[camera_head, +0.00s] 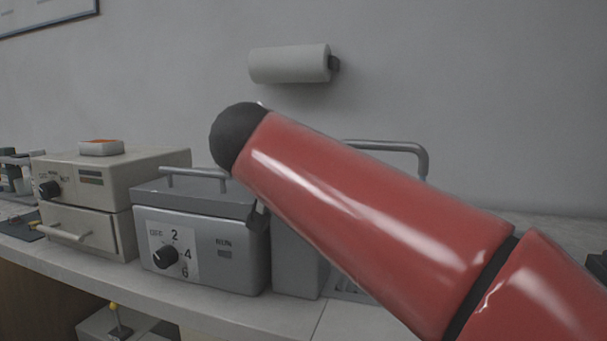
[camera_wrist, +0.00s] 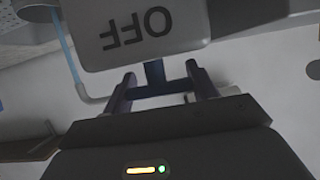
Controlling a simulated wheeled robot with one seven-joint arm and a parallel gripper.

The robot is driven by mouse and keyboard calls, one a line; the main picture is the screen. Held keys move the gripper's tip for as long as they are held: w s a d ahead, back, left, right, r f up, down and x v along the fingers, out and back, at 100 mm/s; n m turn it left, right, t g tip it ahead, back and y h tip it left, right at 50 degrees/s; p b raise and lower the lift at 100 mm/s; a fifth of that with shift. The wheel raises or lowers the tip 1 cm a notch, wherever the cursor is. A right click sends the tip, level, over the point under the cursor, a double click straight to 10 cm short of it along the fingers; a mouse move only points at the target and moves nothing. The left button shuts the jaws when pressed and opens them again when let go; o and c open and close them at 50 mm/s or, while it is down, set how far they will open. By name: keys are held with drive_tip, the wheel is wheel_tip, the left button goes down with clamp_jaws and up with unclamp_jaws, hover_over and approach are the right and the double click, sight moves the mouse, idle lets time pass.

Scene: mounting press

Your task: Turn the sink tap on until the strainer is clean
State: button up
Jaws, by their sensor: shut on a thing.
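The grey tap spout (camera_head: 400,148) shows behind my red arm in the camera_head view. In the wrist view, which looks upside down, a spout (camera_wrist: 95,98) lies left of my gripper (camera_wrist: 162,88). A pale blue streak (camera_wrist: 70,45), looking like running water, runs from its end to a round grey thing (camera_wrist: 38,8) at the top left. That may be the strainer; its cleanness cannot be told. My gripper is shut on a dark T-shaped handle (camera_wrist: 154,76), beside a grey block marked OFF (camera_wrist: 137,30). My arm hides the gripper in the camera_head view.
A grey box with a dial (camera_head: 200,245) and a beige drawer unit (camera_head: 115,185) stand on the counter (camera_head: 90,262) left of my arm. A paper roll (camera_head: 290,63) hangs on the wall. A sliver of grooved sink area (camera_head: 347,290) shows below my arm.

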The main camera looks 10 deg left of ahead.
drive_tip(key=shift+f, duration=0.1)
idle(0.4)
drive_tip(key=o, duration=1)
drive_tip(key=v, duration=0.7)
drive_tip(key=shift+s, duration=0.3)
drive_tip(key=shift+a, duration=0.1)
